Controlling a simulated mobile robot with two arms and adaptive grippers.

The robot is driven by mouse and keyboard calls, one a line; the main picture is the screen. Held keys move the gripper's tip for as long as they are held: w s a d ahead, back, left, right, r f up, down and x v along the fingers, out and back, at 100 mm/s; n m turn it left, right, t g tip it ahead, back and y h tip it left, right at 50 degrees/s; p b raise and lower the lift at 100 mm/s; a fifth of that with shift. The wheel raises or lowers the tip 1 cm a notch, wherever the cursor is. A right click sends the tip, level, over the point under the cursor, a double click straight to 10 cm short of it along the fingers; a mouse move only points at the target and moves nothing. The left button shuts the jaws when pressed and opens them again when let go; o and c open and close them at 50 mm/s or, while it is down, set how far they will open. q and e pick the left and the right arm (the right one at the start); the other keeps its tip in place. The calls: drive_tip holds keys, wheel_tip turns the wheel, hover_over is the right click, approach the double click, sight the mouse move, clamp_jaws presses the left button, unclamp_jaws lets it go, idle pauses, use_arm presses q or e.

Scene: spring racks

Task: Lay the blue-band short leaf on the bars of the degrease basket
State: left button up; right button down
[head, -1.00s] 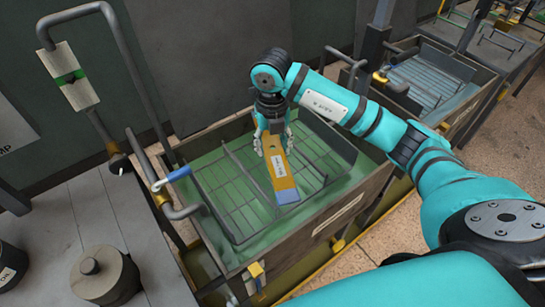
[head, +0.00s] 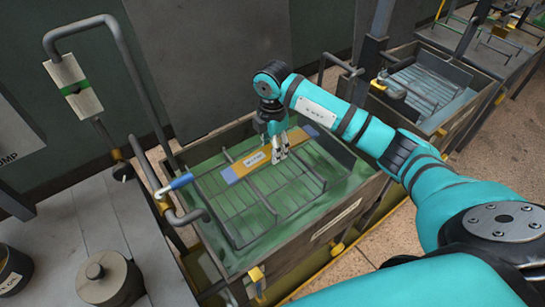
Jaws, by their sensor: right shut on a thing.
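The short leaf (head: 248,163) is a flat orange-brown bar with a white label and blue-grey ends. It is level or nearly so, slanting from lower left to upper right over the degrease basket (head: 235,226). My right gripper (head: 279,157) comes down from above and is shut on the leaf right of its label. The basket is a dark wire grid with raised rails, sitting in green liquid in a tank. I cannot tell whether the leaf touches the bars or is held just above them. My left gripper is not in view.
The brown tank wall (head: 335,215) surrounds the basket. A bent grey pipe (head: 178,213) and a blue grip (head: 181,181) stand at its left. A lidded grey pot (head: 106,281) is on the grey bench at lower left. A second tank (head: 425,85) stands at upper right.

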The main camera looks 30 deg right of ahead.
drive_tip(key=shift+f+p, duration=0.55)
drive_tip(key=shift+f, duration=1.95)
drive_tip(key=shift+f+b, duration=0.35)
drive_tip(key=shift+f, duration=0.1)
drive_tip(key=c, duration=1.1)
unclamp_jaws()
drive_tip(key=shift+f, duration=0.15)
drive_tip(key=o, duration=0.5)
